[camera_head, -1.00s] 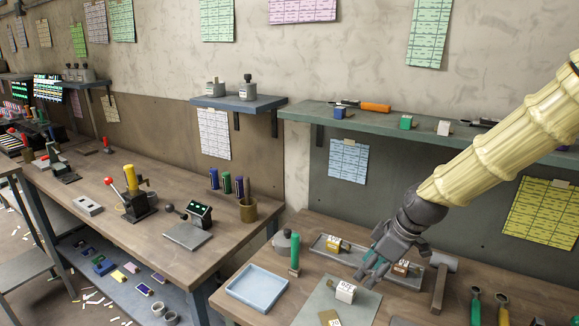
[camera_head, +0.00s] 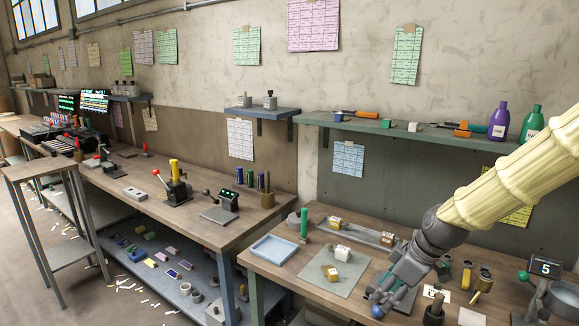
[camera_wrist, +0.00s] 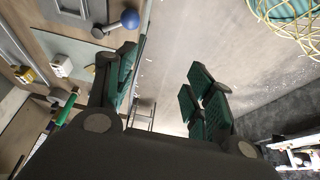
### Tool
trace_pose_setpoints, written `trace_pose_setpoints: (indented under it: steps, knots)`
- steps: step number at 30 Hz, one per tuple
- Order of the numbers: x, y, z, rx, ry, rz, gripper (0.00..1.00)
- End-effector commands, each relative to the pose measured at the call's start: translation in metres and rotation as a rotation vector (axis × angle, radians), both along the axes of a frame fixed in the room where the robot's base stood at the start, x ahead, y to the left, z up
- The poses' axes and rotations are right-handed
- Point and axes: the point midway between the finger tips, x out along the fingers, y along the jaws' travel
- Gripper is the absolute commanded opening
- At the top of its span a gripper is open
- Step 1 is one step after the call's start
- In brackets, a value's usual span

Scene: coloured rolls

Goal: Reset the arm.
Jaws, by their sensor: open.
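My gripper (camera_head: 384,298) is at the front edge of the right workbench (camera_head: 296,276), pointing down and left. In the wrist view my gripper (camera_wrist: 165,88) has its green-padded fingers wide apart, with only floor between them. A blue ball (camera_head: 377,311) on a grey stem shows right at the fingers in the head view. In the wrist view the blue ball (camera_wrist: 130,18) is beyond the left finger, outside the jaws. My pale, ribbed arm reaches in from the right.
A grey mat (camera_head: 312,283) carries a yellow-and-white block (camera_head: 332,273). A white block (camera_head: 342,252) and a grey tray (camera_head: 360,237) with small blocks stand behind. A blue tray (camera_head: 272,249) and green cylinder (camera_head: 304,224) are left. A shelf (camera_head: 400,136) hangs above.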

Motion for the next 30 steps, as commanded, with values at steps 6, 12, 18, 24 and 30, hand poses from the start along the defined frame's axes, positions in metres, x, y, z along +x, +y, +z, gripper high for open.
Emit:
trace_pose_setpoints:
  steps: [6,12,18,24,30]
  knots:
    - [-0.004,0.004,-0.023,-0.004,0.024,-0.038,0.53]
    - [-0.011,0.005,-0.051,-0.007,0.053,-0.094,0.53]
    - [-0.023,0.006,-0.089,-0.014,0.091,-0.17,0.53]
    - [-0.049,0.008,-0.151,-0.03,0.151,-0.296,0.53]
    - [-0.088,0.009,-0.216,-0.054,0.211,-0.437,0.53]
